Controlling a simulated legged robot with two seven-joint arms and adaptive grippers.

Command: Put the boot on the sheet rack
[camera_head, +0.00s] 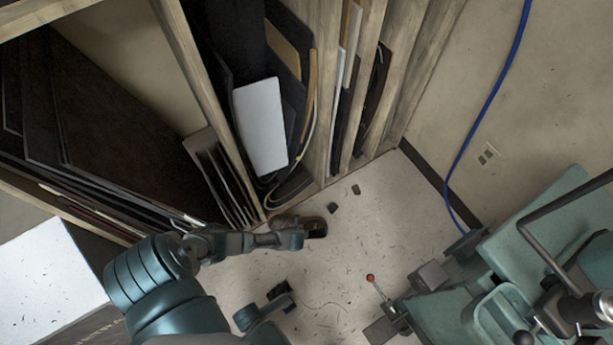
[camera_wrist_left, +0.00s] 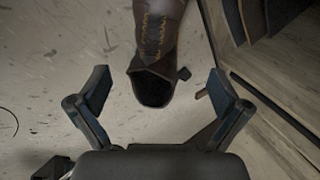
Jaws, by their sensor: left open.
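The boot (camera_wrist_left: 153,50) is brown with yellowish lacing. In the left wrist view it lies at the top middle, its dark open end toward my left gripper (camera_wrist_left: 155,95). The gripper's two fingers are apart, one on each side of the boot's near end, with gaps to it. In the head view my left gripper (camera_head: 300,236) is low by the floor in front of the rack. It partly hides the boot (camera_head: 317,228). The wooden sheet rack (camera_head: 195,75) holds upright sheets in its slots. A dark and teal part at the bottom middle may be my right arm.
A teal machine (camera_head: 535,240) with a red-knobbed lever (camera_head: 370,278) stands at the right. A blue cable (camera_head: 490,100) runs down the wall. Small dark scraps lie on the speckled floor (camera_head: 350,240). A white board (camera_head: 260,125) leans in the rack.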

